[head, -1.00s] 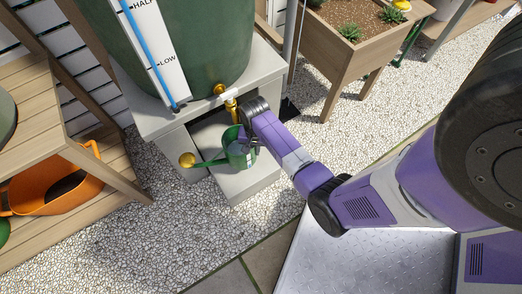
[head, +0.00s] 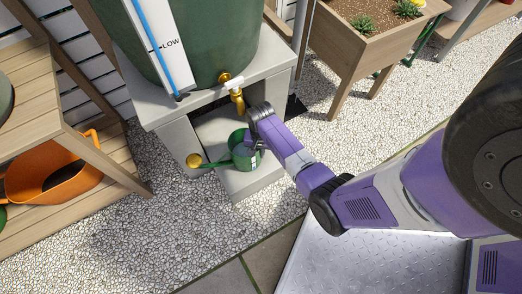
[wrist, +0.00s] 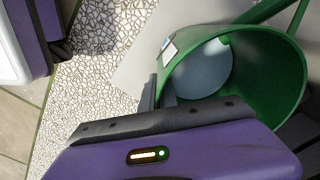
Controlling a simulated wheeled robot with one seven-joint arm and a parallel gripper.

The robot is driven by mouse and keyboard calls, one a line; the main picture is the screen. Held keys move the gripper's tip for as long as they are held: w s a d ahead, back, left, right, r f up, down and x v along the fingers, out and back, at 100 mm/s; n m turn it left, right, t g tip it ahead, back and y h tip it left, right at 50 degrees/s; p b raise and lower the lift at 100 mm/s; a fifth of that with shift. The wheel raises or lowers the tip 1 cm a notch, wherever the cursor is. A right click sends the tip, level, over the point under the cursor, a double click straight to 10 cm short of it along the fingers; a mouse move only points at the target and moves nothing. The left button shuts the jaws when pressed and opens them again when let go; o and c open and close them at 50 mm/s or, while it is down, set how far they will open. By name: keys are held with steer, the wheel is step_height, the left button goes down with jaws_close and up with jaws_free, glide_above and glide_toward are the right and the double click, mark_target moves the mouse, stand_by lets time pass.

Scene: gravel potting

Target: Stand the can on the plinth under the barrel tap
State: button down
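The green watering can (head: 240,158) has a brass rose (head: 194,160) pointing left. It is at the grey plinth (head: 258,183), below and a little in front of the brass tap (head: 237,98) of the green barrel (head: 205,35). I cannot tell whether its base touches the plinth. My gripper (head: 254,143) is at the can's right rim. The wrist view shows its two fingers (wrist: 161,93) pinching the wall of the can (wrist: 275,70), one inside and one outside. Pale grey-blue shows at the bottom of the can. The can's underside is hidden.
The barrel stands on a grey slab (head: 275,58) that overhangs the plinth. A wooden planter (head: 365,45) is at back right. Open gravel (head: 110,245) lies in front.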

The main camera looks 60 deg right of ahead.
steer(key=shift+w, duration=0.1)
steer(key=c, duration=2)
jaws_free()
steer(key=shift+f, duration=0.1)
steer(key=o, duration=0.4)
steer(key=shift+c, duration=0.2)
step_height(320, 180, up, 8)
steer(key=p, duration=0.4)
steer(key=shift+f, duration=0.1)
